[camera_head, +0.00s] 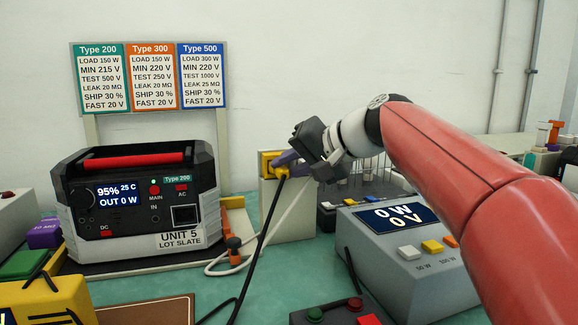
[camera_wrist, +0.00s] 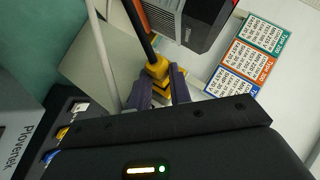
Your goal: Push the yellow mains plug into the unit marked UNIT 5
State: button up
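The yellow mains plug (camera_head: 282,171) is at the top of a beige post, with a black cable hanging from it. My gripper (camera_head: 286,162) reaches it from the right, its purple fingers at the plug. In the wrist view the fingers flank the yellow plug (camera_wrist: 158,70) on both sides, with no clear gap, so they look shut on it. The plug's front end is hidden. UNIT 5 (camera_head: 140,205) is a black and grey box with a red handle, left of the post. Its black square inlet (camera_head: 185,215) is at the lower right of the front, beside the IN label, and looks empty.
The beige post (camera_head: 288,212) stands between UNIT 5 and a grey meter box (camera_head: 405,255) reading 0 W, 0 V. A white cable (camera_head: 222,268) loops on the green bench. A small orange-topped part (camera_head: 234,246) stands near UNIT 5's right corner. Type signs (camera_head: 150,77) stand behind.

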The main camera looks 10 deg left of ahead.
aim_at(282, 178)
grip_shut()
jog(key=shift+s+d+b, duration=0.4)
jog(key=shift+s+b, duration=0.1)
jog(key=shift+s, duration=0.3)
dwell(1.0)
jog(key=shift+s+d+b, duration=0.25)
jog(key=shift+s+b, duration=0.05)
jog(key=shift+s, duration=0.25)
jog(key=shift+s+d+b, duration=0.25)
jog(key=shift+s+b, duration=0.05)
jog(key=shift+s, duration=0.25)
